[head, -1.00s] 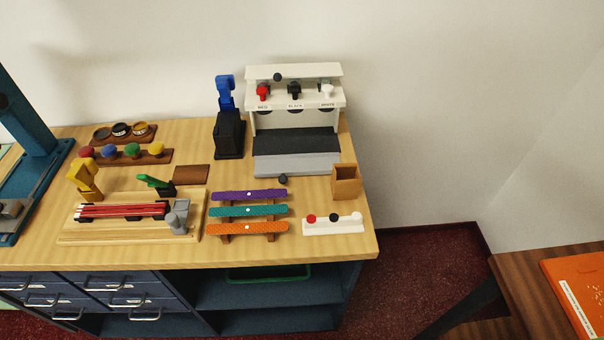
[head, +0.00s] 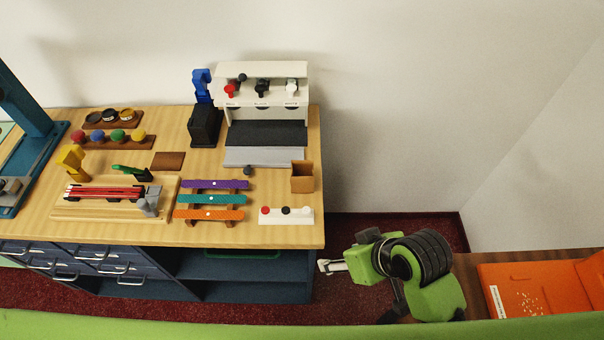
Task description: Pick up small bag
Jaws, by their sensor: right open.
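I cannot make out a thing that is clearly a small bag. The closest in size is a small brown open-topped container (head: 302,184) near the right edge of the wooden counter; whether it is a bag or a box I cannot tell. My right gripper (head: 326,266) is in the head view, just beyond the counter's front right corner. It is open, its pale fingers point left, and nothing shows between them. It is apart from the brown container, lower and to the right in the picture. My left gripper is not in view.
The counter (head: 265,236) holds purple, teal and orange strips (head: 210,199), a white rail with knobs (head: 286,215) and a white dispenser stand (head: 262,68). An orange tray (head: 555,286) with pale bits lies on a brown table at right. Red floor shows between.

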